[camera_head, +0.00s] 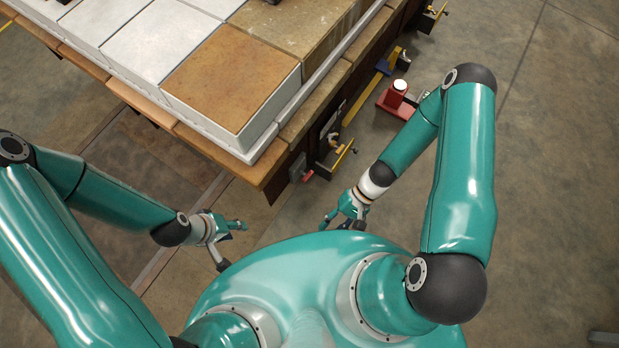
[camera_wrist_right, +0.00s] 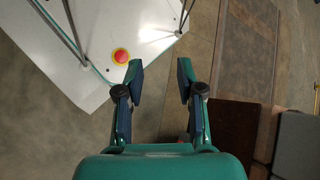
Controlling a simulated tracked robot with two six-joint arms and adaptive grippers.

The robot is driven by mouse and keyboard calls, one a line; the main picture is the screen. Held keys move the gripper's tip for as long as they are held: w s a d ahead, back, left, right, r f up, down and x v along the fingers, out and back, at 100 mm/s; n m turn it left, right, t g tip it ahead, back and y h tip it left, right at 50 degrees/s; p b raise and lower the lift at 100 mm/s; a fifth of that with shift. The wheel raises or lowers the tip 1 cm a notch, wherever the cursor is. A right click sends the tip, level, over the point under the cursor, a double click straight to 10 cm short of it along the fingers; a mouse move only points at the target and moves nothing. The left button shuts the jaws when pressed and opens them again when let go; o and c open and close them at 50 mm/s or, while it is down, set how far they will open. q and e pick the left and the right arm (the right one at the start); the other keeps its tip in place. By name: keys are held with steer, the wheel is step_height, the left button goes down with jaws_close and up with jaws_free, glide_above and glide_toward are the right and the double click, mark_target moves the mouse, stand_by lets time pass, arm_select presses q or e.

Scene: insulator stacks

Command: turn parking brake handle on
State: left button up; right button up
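Near the cart's lower right corner in the head view, a small black lever with a yellow bar (camera_head: 342,159) sticks out beside a red block (camera_head: 308,175). I cannot tell for sure whether it is the parking brake handle. My left gripper (camera_head: 236,243) is open and empty, left of and below that corner. My right gripper (camera_head: 336,219) is below the lever and apart from it. In the right wrist view, the same gripper (camera_wrist_right: 160,72) has its two fingers spread, with only floor between them. No handle shows clearly there.
The cart (camera_head: 265,168) carries white and brown-topped blocks (camera_head: 232,75) at the upper left. A red piece with a white cap (camera_head: 399,92) stands by its right side. Another yellow-barred lever (camera_head: 440,12) is farther up.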

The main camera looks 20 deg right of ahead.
steer(key=w+f+m+t+y+b, duration=0.35)
steer(key=f+y+b, duration=0.2)
steer(key=f, duration=0.55)
steer(key=m+t+h+b, duration=0.3)
steer(key=m+t+b, duration=0.45)
steer(key=t, duration=0.65)
glide_toward(308, 176)
arm_select(q)
step_height(308, 176, down, 19)
steer(key=b, duration=0.3)
steer(key=shift+f, duration=0.15)
arm_select(e)
steer(key=shift+n, duration=0.7)
steer(key=x, duration=1)
steer(key=shift+a+f, duration=0.1)
steer(key=shift+f, duration=0.25)
